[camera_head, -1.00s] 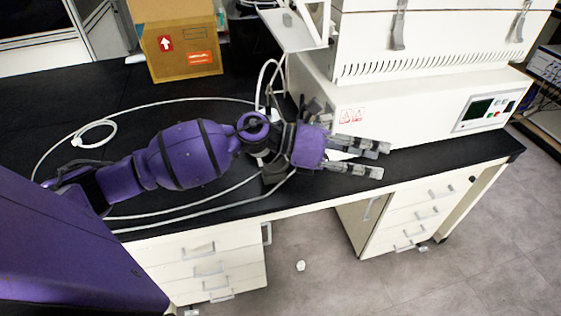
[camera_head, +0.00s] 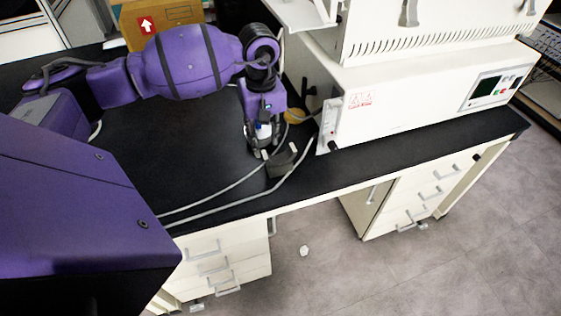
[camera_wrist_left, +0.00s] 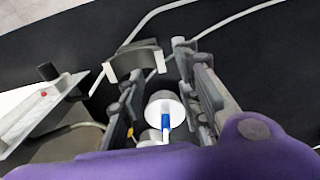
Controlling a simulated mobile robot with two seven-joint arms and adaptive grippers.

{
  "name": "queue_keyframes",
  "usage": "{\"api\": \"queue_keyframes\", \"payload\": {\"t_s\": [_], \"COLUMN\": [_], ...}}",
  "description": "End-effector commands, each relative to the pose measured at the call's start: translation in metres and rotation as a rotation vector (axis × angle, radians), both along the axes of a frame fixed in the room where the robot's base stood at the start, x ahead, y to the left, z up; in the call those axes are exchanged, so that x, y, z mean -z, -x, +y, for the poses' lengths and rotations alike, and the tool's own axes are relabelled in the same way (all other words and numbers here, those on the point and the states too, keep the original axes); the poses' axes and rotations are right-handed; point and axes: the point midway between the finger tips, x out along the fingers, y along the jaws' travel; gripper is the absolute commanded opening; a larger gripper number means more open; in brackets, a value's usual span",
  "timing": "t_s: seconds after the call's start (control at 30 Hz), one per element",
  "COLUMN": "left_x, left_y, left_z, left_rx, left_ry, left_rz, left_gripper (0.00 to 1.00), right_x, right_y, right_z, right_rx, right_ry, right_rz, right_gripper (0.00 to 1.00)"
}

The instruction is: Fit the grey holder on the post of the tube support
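My left gripper (camera_head: 262,148) points down over the black bench, left of the white machine. Its fingers stand apart in the left wrist view (camera_wrist_left: 158,62). A white round piece with a blue part (camera_wrist_left: 163,108) shows between the fingers; I cannot tell whether they touch it. It also shows in the head view (camera_head: 263,130). A grey curved piece, seemingly the grey holder (camera_wrist_left: 134,57), lies just past the fingertips. In the head view the grey holder (camera_head: 282,166) is right of the fingertips, low by the bench. I cannot make out the support's post clearly. My right gripper is not in view.
The white machine (camera_head: 410,105) stands close on the right, with a small panel and dark knob at its left side (camera_head: 331,125). Pale hoses (camera_head: 215,195) run across the black bench (camera_head: 165,155). A cardboard box (camera_head: 160,22) stands at the back left.

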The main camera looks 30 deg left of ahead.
Motion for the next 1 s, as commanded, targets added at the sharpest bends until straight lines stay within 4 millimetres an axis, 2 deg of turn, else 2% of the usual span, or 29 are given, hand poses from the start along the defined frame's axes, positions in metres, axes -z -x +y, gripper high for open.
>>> {"api": "queue_keyframes", "payload": {"t_s": [0.4,0.6,0.73,1.0], "left_x": [0.057,0.081,0.086,0.084], "left_y": [0.002,0.002,0.002,0.002], "left_z": [-0.001,0.0,0.0,0.0], "left_rx": [-0.002,-0.002,-0.003,-0.003], "left_ry": [0.003,0.001,0.001,0.0], "left_rz": [0.006,0.007,0.008,0.006], "left_gripper": [0.31,0.31,0.31,0.32], "right_x": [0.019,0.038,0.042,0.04], "right_y": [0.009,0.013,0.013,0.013], "right_z": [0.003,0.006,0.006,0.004], "right_rx": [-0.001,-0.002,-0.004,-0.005], "right_ry": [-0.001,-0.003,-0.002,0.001], "right_rz": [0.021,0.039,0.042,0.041], "right_gripper": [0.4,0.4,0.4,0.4]}}
